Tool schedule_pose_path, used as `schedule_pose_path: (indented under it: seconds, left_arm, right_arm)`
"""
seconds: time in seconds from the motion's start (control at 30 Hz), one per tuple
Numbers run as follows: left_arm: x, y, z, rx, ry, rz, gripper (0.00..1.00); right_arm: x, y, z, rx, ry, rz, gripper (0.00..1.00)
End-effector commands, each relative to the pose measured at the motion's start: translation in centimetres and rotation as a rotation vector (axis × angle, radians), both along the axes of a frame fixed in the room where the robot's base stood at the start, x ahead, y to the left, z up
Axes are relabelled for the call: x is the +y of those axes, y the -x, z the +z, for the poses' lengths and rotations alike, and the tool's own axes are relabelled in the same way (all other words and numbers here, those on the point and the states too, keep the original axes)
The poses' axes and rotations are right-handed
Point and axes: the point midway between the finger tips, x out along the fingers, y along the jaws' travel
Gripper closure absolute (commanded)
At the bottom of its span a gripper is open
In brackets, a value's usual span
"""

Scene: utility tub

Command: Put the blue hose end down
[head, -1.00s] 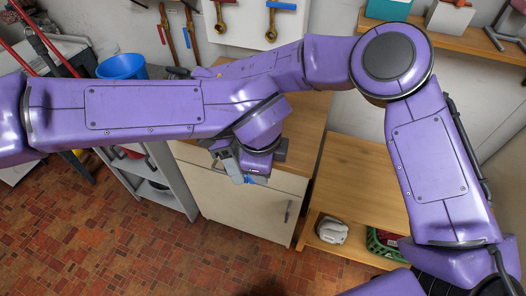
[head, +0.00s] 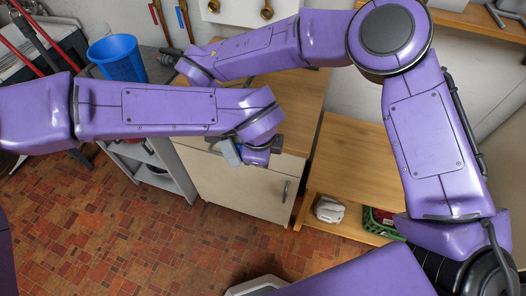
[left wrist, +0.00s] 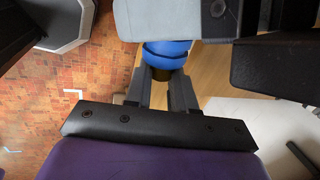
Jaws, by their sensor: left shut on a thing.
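The blue hose end (left wrist: 166,50) shows in the left wrist view as a blue ring with a dark brassy part below it. My left gripper (left wrist: 162,76) is shut on it, one finger on either side. In the head view the left wrist hangs in front of the wooden-topped cabinet, and I cannot make out the hose end there. My right gripper (head: 170,57) is a small dark shape at the back left, near the blue bucket; its fingers are too small to read. Any hose behind the blue end is hidden.
The blue bucket (head: 117,58) stands on the grey shelf unit at the left. The cabinet (head: 240,188) has a wooden top, partly covered by my arms. A lower wooden bench (head: 350,165) at the right has a bare top. Brass taps hang on the back wall.

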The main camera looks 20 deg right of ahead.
Motion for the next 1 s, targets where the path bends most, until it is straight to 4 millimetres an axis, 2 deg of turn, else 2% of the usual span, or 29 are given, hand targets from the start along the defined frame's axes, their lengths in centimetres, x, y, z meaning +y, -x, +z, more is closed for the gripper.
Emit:
schedule_pose_path:
  seconds: [0.07, 0.4, 0.47, 0.8, 1.0]
  left_arm:
    - [0.0, 0.0, 0.1, 0.000, 0.000, 0.001, 1.00]
    - [0.0, 0.2, 0.0, 0.005, -0.002, 0.002, 1.00]
    - [0.0, 0.2, 0.0, 0.005, -0.002, 0.002, 1.00]
    - [0.0, 0.2, 0.0, 0.006, -0.003, 0.002, 1.00]
    - [0.1, 0.3, 0.0, 0.007, -0.003, 0.002, 1.00]
  right_arm:
    - [0.1, 0.2, 0.0, 0.004, 0.000, 0.003, 0.30]
    - [0.1, -0.4, 0.4, -0.004, 0.001, 0.001, 0.30]
    - [0.2, -0.9, 1.2, -0.004, 0.001, 0.002, 0.30]
    - [1.7, -5.0, 8.1, -0.002, 0.002, 0.002, 0.30]
    - [2.0, -6.0, 9.8, 0.002, 0.003, 0.002, 0.30]
